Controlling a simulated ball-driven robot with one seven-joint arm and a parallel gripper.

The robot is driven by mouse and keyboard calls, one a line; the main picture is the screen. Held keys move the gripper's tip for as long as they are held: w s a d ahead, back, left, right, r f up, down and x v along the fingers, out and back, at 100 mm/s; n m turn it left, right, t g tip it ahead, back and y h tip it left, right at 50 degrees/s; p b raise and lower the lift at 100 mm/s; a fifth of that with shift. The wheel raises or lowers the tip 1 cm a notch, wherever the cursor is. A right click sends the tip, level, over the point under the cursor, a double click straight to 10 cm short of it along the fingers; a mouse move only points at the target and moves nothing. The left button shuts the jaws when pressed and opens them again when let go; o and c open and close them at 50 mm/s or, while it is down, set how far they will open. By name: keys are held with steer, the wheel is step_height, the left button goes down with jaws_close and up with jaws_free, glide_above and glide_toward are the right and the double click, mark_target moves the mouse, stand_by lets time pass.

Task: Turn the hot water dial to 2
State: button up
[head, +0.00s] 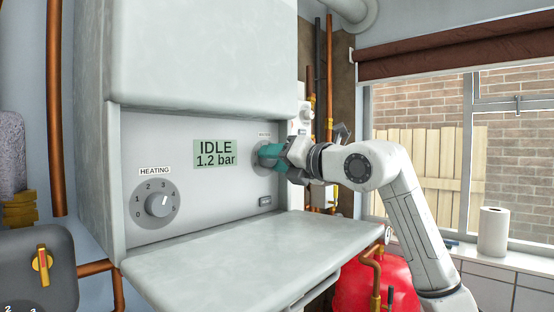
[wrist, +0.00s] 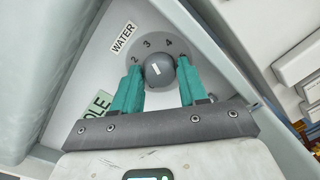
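The hot water dial (wrist: 158,66) is a round grey knob with a short white mark, under the WATER label (wrist: 123,37). Numbers 2, 3 and 4 show around it in the wrist view; others are hidden by my fingers. The white mark slants, and I cannot tell exactly which number it points to. My gripper (wrist: 160,68) has one teal finger on each side of the knob, close against it with no clear gap. In the head view my gripper (head: 266,156) is at the right of the boiler panel and covers most of the dial.
The heating dial (head: 159,205) is at the panel's left. A display (head: 215,153) reads IDLE, 1.2 bar. A small button (head: 265,201) sits below my gripper. The open flap (head: 250,248) juts out below the panel. A red tank (head: 375,283) and pipes are beneath my arm.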

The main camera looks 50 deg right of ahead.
steer(key=c, duration=0.6)
steer(key=shift+f+b, duration=0.1)
steer(key=shift+b, duration=0.2)
steer(key=n+b, duration=0.3)
steer(key=n, duration=0.1)
steer(key=shift+f, duration=0.1)
steer(key=n+b, duration=0.3)
steer(key=n, duration=0.1)
steer(key=shift+n+t, duration=0.3)
steer(key=shift+n, duration=0.1)
steer(key=shift+r, duration=0.2)
steer(key=o, duration=1)
